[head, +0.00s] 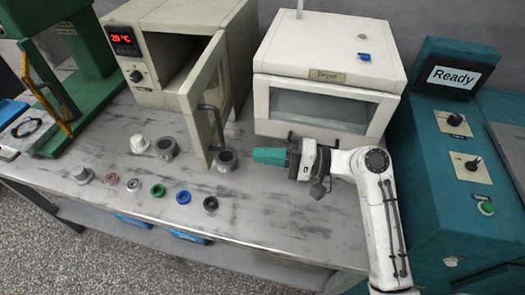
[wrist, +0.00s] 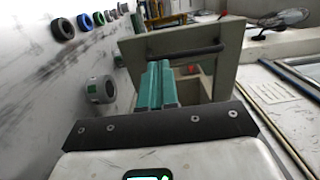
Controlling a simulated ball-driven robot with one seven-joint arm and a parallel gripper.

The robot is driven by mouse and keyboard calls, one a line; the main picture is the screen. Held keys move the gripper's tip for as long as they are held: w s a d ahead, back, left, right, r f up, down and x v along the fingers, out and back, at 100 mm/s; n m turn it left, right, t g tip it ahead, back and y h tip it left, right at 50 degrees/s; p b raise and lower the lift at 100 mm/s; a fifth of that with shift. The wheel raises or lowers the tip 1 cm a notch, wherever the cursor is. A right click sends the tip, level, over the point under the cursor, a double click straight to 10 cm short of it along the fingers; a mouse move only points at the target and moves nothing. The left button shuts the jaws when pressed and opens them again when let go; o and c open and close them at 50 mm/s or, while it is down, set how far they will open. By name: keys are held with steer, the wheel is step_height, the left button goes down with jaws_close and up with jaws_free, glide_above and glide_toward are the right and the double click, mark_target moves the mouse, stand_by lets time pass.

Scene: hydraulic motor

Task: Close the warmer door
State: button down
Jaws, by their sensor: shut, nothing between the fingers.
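The warmer (head: 160,60) is a beige box with a red temperature display at the back left of the bench. Its door (head: 205,75) stands open, swung out toward the front, with a dark bar handle (head: 212,122) on it. My gripper (head: 256,156) is shut and empty, with teal fingers pointing left, to the right of the door and apart from it. In the wrist view the teal fingers (wrist: 158,66) point toward the door (wrist: 135,48) and its handle (wrist: 185,52). Whether they touch it there is hard to tell.
A grey metal ring (head: 227,160) stands near the door's lower edge, left of my fingers. Several rings and caps lie on the bench (head: 110,205) to the left. A white dryer (head: 330,75) stands behind my gripper; a teal "Ready" cabinet (head: 455,140) is at right.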

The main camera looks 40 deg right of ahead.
mark_target(204, 149)
steer(key=p+x, duration=0.2)
steer(key=x, duration=0.8)
steer(key=shift+w+a, duration=0.25)
steer(key=shift+w, duration=0.05)
